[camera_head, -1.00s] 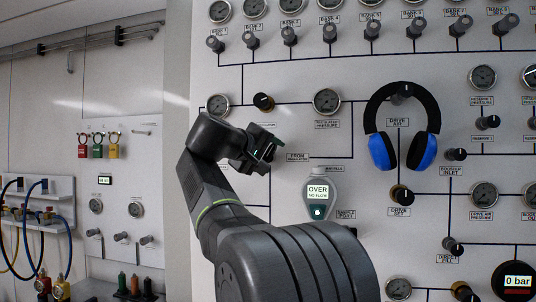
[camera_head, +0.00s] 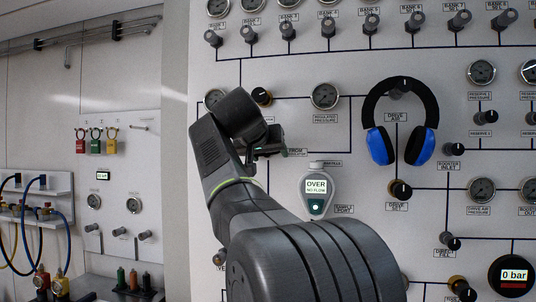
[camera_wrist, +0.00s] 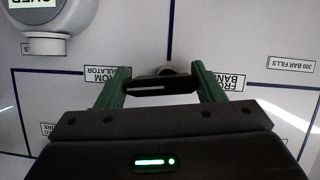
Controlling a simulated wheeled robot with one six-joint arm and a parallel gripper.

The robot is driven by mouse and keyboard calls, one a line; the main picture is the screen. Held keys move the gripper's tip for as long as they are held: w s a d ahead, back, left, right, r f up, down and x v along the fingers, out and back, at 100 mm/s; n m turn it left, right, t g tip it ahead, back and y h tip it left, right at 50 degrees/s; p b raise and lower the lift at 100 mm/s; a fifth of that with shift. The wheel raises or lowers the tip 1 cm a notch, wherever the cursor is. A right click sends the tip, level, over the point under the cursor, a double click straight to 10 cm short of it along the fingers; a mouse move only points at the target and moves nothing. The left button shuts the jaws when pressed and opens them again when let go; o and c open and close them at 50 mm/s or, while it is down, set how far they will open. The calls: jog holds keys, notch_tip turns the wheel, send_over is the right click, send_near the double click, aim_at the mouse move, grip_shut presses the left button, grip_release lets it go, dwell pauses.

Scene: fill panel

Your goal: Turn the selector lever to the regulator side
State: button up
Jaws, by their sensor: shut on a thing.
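The selector lever (camera_wrist: 160,86) is a dark bar with a pale line, in front of a round hub on the panel. In the wrist view it lies roughly level, between the green fingers of my gripper (camera_wrist: 162,82), which is shut on it. The FROM REGULATOR label (camera_wrist: 107,74) is left of the lever in the wrist view and the FROM BANKS label (camera_wrist: 231,82) is right of it; their text is upside down there. In the head view my gripper (camera_head: 268,150) is against the panel, and my arm and gripper hide the lever.
A round-topped meter (camera_head: 317,188) reading OVER, NO FLOW hangs right of my gripper. Blue and black headphones (camera_head: 424,146) hang farther right. A black knob (camera_head: 262,96) and the regulated pressure gauge (camera_head: 325,96) are above. Coloured padlocks (camera_head: 96,146) hang on the left wall.

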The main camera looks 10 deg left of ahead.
jog(key=shift+f+m, duration=0.2)
jog(key=shift+m, duration=0.2)
jog(key=shift+y, duration=0.4)
jog(key=o, duration=1)
jog(key=shift+r, duration=0.1)
jog(key=b+v, duration=0.1)
jog(key=v, duration=1.2)
jog(key=shift+s+r, duration=0.15)
jog(key=shift+s, duration=0.2)
jog(key=shift+w, duration=0.1)
